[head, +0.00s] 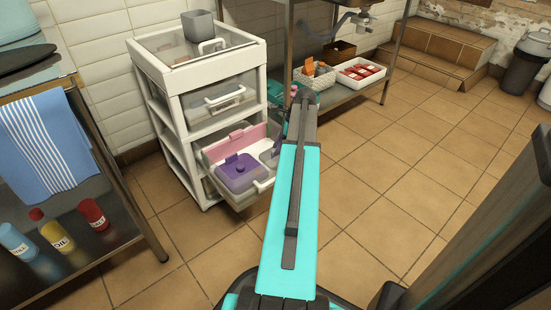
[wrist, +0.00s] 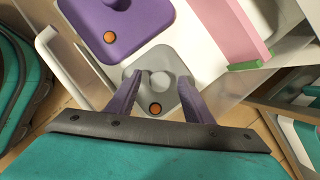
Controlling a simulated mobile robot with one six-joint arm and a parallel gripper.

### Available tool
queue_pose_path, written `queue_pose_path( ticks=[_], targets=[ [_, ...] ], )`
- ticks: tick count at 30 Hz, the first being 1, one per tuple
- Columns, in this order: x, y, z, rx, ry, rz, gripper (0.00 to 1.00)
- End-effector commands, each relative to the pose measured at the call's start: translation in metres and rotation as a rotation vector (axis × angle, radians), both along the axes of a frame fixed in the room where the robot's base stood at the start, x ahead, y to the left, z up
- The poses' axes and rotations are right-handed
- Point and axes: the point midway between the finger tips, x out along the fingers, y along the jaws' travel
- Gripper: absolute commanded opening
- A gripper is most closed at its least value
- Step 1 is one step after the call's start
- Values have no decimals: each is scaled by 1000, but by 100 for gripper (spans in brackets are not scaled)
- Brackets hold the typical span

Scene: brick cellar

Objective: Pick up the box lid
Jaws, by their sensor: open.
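In the wrist view, a grey lid (wrist: 172,62) with a round knob and an orange dot lies in an open drawer. My gripper (wrist: 160,78) is open, with its two purple fingers on either side of the grey lid's knob and a gap at each. I cannot tell how far above the lid the tips are. A purple lid (wrist: 142,20) with its own knob and orange dot lies beside it. In the head view the purple lid (head: 238,172) shows in the drawer (head: 250,198); my arm hides my gripper and most of the grey lid (head: 267,158).
A pink item (head: 243,137) lies at the drawer's back; it also shows in the wrist view (wrist: 228,30). The white drawer unit (head: 178,108) has shut drawers above. A metal shelf (head: 345,92) with baskets stands behind my arm. Tiled floor to the right is clear.

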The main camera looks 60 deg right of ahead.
Motion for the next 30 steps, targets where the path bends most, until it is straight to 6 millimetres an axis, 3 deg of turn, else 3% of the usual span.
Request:
queue_pose_path(
  ticks=[12,14,20,30],
  targets=[
    [-1,-1,1,0,0,-1,47],
    [-1,-1,1,0,0,-1,40],
    [-1,-1,1,0,0,-1,6],
    [-1,-1,3,0,0,-1,4]
  ],
)
